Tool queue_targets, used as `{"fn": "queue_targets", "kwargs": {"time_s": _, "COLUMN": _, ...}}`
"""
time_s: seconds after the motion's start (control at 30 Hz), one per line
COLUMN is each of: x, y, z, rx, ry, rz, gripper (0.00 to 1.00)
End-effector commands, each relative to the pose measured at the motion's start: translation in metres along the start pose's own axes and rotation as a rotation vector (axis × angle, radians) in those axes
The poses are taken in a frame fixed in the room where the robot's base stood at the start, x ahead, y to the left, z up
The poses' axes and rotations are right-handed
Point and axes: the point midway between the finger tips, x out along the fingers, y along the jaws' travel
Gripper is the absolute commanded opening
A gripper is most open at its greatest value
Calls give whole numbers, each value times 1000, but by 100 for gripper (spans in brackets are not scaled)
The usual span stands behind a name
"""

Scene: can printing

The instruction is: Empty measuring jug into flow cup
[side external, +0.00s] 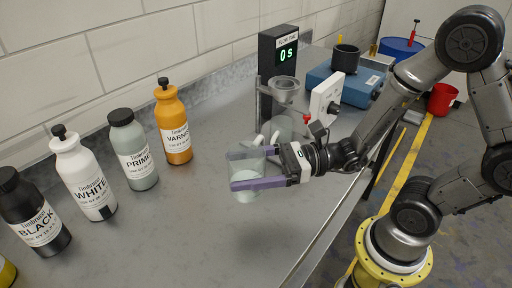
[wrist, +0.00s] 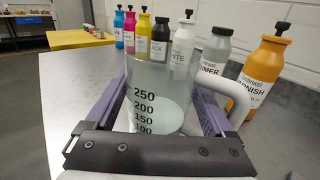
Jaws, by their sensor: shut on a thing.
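The measuring jug (wrist: 158,95) is clear, with black graduations, and holds a pale liquid. In the side external view the jug (side external: 249,188) is held upright above the bench by my gripper (side external: 240,171). My gripper is shut on it, with the purple fingers along two sides; the fingers also show in the wrist view (wrist: 155,112). The jug's white handle (wrist: 238,95) is at the right in the wrist view. The flow cup (side external: 285,88) is a grey metal cup on a stand, behind the jug and apart from it. The cup's inside is hard to see.
A black timer (side external: 279,60) reading 0 s stands by the flow cup. A clear vessel (side external: 282,127) sits below the cup. A white panel with a dial (side external: 325,98) and a blue machine (side external: 346,82) are to its right. Several bottles, including varnish (side external: 173,125), line the left; the bench's front middle is clear.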

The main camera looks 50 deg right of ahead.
Motion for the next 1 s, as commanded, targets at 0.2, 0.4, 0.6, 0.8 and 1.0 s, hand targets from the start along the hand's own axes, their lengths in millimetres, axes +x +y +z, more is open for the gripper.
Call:
{"fn": "queue_targets", "kwargs": {"time_s": 0.2, "x": 0, "y": 0, "z": 22, "rx": -6, "ry": -4, "rz": 1, "gripper": 26}}
{"fn": "queue_targets", "kwargs": {"time_s": 0.4, "x": 0, "y": 0, "z": 71, "rx": -12, "ry": -7, "rz": 0, "gripper": 26}}
{"fn": "queue_targets", "kwargs": {"time_s": 0.6, "x": 0, "y": 0, "z": 131, "rx": -14, "ry": -7, "rz": -1, "gripper": 26}}
{"fn": "queue_targets", "kwargs": {"time_s": 0.8, "x": 0, "y": 0, "z": 187, "rx": -12, "ry": -6, "rz": -2, "gripper": 26}}
{"fn": "queue_targets", "kwargs": {"time_s": 1.0, "x": 4, "y": -19, "z": 219, "rx": -1, "ry": 1, "rz": -8, "gripper": 26}}
